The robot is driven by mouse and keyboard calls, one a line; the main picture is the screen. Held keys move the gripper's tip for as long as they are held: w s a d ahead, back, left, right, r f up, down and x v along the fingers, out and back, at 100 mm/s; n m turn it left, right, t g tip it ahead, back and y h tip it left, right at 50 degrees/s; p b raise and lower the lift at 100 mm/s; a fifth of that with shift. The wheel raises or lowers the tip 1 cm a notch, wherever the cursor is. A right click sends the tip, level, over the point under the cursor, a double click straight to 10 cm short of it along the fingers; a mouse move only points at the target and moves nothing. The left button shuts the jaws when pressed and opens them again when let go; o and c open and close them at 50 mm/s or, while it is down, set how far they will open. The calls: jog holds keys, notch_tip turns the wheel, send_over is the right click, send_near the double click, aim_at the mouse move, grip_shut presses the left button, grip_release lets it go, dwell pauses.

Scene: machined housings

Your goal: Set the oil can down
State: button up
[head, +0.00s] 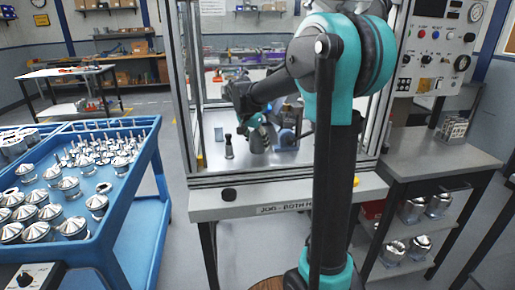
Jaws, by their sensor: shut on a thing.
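My gripper (254,121) is at the end of my arm, inside the framed work cell near the middle of the head view. It is shut on a small dark grey-green can (258,143), which I take to be the oil can. The can looks upright, low over the pale cell table (230,174). I cannot tell whether its base touches the table. The fingers and wrist partly hide its top.
A small dark upright piece (229,148) stands left of the can, and a blue-grey fixture (287,138) stands close on its right. Metal posts (187,90) frame the cell. A blue cart (125,215) of metal housings stands left, a grey bench (440,158) right.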

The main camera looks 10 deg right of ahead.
aim_at(254, 135)
jog(key=shift+f, duration=1.3)
jog(key=o, duration=1.3)
jog(key=v, duration=1.2)
jog(key=s+d+f+n, duration=0.1)
jog(key=s+d+f, duration=0.1)
jog(key=s+f, duration=0.2)
jog(key=s+d+f+n+y, duration=0.1)
jog(key=s+f+n, duration=0.1)
jog(key=s+f, duration=0.2)
jog(key=s+d+f+n, duration=0.1)
jog(key=s+d+f, duration=0.1)
jog(key=s+f, duration=0.2)
jog(key=shift+s+d+f+y, duration=0.15)
jog(key=shift+d+f+y, duration=0.2)
jog(key=shift+f, duration=0.3)
jog(key=s+f+n, duration=0.1)
jog(key=s+f, duration=0.3)
jog(key=s, duration=0.1)
jog(key=s+d+f+n+y, duration=0.1)
jog(key=s+f+n, duration=0.1)
jog(key=s+f, duration=0.2)
jog(key=s+f+n+t, duration=0.1)
jog(key=s+f+n, duration=0.1)
jog(key=s+f, duration=0.2)
jog(key=shift+s+d+f+y, duration=0.1)
jog(key=shift+s+y, duration=0.05)
jog(key=shift+s, duration=0.35)
jog(key=shift+s+d+y, duration=0.1)
jog(key=shift+s, duration=0.35)
